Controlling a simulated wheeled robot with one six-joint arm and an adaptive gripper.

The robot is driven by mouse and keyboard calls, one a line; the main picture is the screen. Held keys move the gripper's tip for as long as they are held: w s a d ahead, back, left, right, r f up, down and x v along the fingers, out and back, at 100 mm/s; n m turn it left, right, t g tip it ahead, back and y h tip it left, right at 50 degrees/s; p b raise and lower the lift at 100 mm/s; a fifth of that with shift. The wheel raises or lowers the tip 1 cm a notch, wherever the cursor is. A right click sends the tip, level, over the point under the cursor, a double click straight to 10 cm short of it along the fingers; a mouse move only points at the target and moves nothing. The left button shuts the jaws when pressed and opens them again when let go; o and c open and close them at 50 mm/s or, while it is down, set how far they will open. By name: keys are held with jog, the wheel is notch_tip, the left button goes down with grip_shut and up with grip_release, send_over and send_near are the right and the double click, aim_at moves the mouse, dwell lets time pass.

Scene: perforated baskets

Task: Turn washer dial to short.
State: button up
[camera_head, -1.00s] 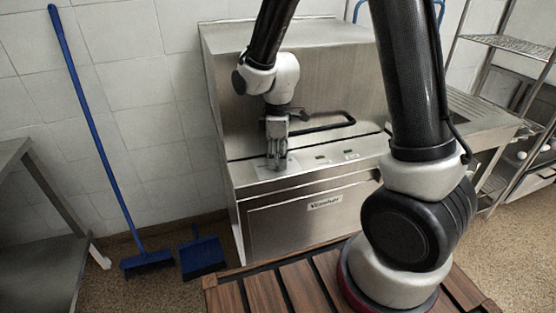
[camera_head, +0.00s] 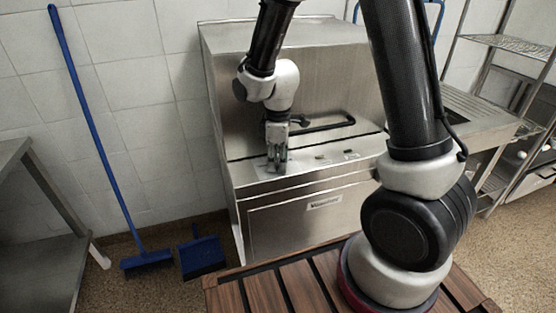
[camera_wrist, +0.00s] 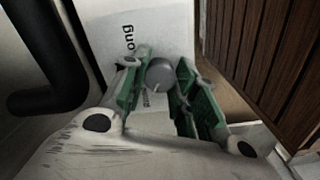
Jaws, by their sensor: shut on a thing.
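The washer (camera_head: 300,222) is a steel cabinet with a sloped control strip and a label on its front. My gripper (camera_head: 277,166) reaches down onto the left part of that strip. In the wrist view my gripper (camera_wrist: 163,92) has its green-lined fingers closed on both sides of the round grey dial (camera_wrist: 160,73). A pale label plate (camera_wrist: 155,30) lies around the dial, with the letters "ong" readable beside it. The fingers hide the rest of the plate, so the short mark cannot be seen. In the head view the dial is hidden by my gripper.
A black bar handle (camera_head: 325,123) stands on the washer top, right of my gripper. Two small controls (camera_head: 350,154) sit further right on the strip. A blue broom (camera_head: 95,135) and dustpan (camera_head: 202,255) are at left. A sink counter (camera_head: 480,112) adjoins at right.

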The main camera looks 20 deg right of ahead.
jog(key=m, duration=0.6)
jog(key=shift+m, duration=2.6)
jog(key=shift+w, duration=0.1)
jog(key=o, duration=0.8)
jog(key=shift+r, duration=0.1)
notch_tip(320, 180, up, 12)
